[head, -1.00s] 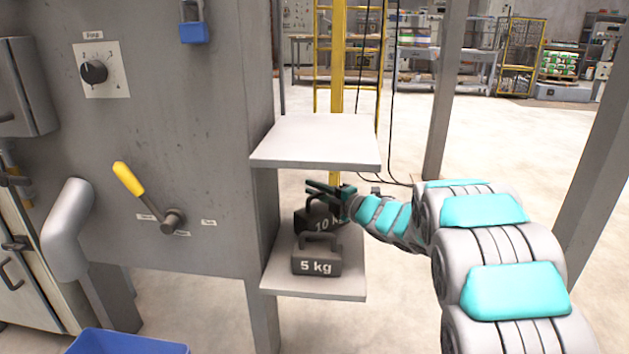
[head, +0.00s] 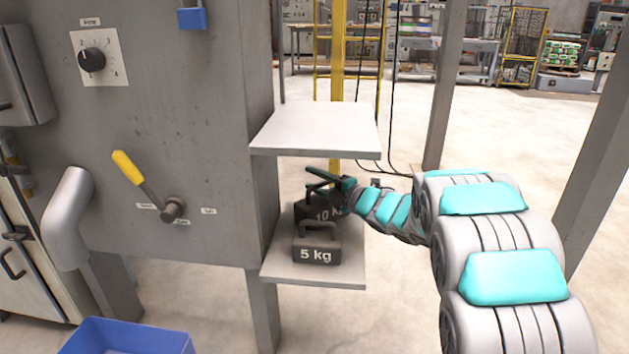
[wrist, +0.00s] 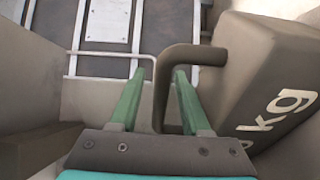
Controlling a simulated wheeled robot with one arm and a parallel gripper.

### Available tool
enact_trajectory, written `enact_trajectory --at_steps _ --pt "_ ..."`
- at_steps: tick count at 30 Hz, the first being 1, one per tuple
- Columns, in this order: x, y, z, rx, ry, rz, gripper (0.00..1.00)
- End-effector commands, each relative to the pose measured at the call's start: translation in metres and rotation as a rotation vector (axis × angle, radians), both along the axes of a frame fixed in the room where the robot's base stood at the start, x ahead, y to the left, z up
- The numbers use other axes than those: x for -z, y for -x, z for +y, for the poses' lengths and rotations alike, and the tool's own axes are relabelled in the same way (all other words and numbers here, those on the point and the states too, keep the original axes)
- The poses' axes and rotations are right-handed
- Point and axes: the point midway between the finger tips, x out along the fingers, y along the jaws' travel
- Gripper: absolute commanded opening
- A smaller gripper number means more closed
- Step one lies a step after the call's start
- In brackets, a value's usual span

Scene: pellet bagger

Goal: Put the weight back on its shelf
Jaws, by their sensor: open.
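The dark 10 kg weight (head: 318,213) stands at the back of the lower shelf (head: 318,275), partly hidden behind the 5 kg weight (head: 317,254). My gripper (head: 311,180) is open at the 10 kg weight's handle, reaching in from the right. In the wrist view my gripper (wrist: 160,75) has the bent handle bar (wrist: 163,85) between its two green fingers. The weight's body (wrist: 265,85) fills the right side there, with part of its "kg" lettering showing. The upper shelf (head: 316,128) is bare.
A grey machine panel with a yellow-handled lever (head: 127,167) and a dial (head: 91,60) stands left of the shelves. A blue bin (head: 125,338) is on the floor at the front left. A grey post (head: 446,90) rises behind my arm. Open floor lies to the right.

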Motion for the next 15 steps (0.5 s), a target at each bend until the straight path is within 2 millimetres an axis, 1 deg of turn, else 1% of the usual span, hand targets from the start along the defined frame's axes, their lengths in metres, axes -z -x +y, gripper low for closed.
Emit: enact_trajectory --at_steps 2,5,15 --pt "-0.003 0.001 -0.001 0.001 0.0 0.0 0.47" --pt "-0.002 0.008 -0.012 0.002 0.002 0.0 0.47" --pt "-0.003 0.05 -0.066 0.004 0.001 -0.002 0.47"
